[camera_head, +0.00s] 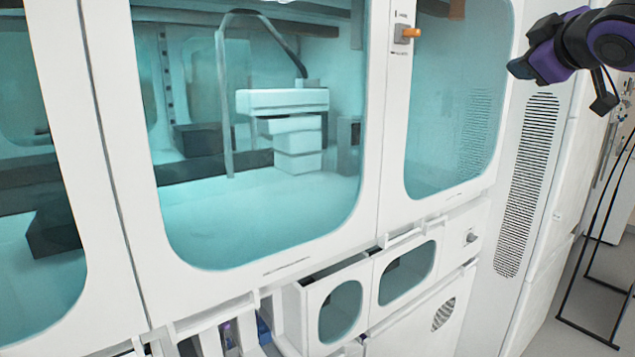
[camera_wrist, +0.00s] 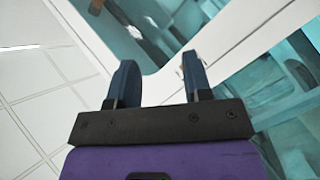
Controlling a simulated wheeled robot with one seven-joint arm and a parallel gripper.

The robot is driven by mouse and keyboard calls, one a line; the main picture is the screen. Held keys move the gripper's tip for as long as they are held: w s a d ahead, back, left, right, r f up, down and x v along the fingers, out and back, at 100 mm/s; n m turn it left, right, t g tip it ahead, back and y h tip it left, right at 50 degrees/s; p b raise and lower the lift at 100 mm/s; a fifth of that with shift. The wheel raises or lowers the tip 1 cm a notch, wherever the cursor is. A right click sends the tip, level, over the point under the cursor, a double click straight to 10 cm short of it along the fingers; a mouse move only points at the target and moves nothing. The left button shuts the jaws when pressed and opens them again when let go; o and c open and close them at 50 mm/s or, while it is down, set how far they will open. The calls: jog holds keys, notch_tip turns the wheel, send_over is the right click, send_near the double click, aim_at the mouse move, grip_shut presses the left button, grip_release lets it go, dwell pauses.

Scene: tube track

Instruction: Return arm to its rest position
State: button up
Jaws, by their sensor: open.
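My arm shows at the upper right of the head view, purple and black, raised in front of the right side of the white cabinet. Its fingers cannot be made out clearly there. In the wrist view my gripper (camera_wrist: 160,82) is open, with its two dark blue fingers apart and nothing between them. Behind the fingers are the cabinet's white frame and teal glass, tilted in the picture.
The white cabinet (camera_head: 395,130) has large teal windows (camera_head: 270,225) with equipment inside. An orange knob (camera_head: 410,33) sits on its frame. An open drawer (camera_head: 335,300) juts out below. A black frame (camera_head: 590,330) stands on the floor at right. White ceiling panels (camera_wrist: 35,90) show in the wrist view.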

jog(key=s+a+f+m+g, duration=0.2)
jog(key=s+f+m+g, duration=0.2)
jog(key=s+f, duration=0.7)
jog(key=s+a+f+m+g, duration=0.2)
jog(key=s+f+m+g, duration=0.3)
jog(key=s+f, duration=0.7)
jog(key=shift+s+a+m+g+y, duration=0.15)
jog(key=shift+s+m+g+y, duration=0.2)
jog(key=shift+g, duration=0.85)
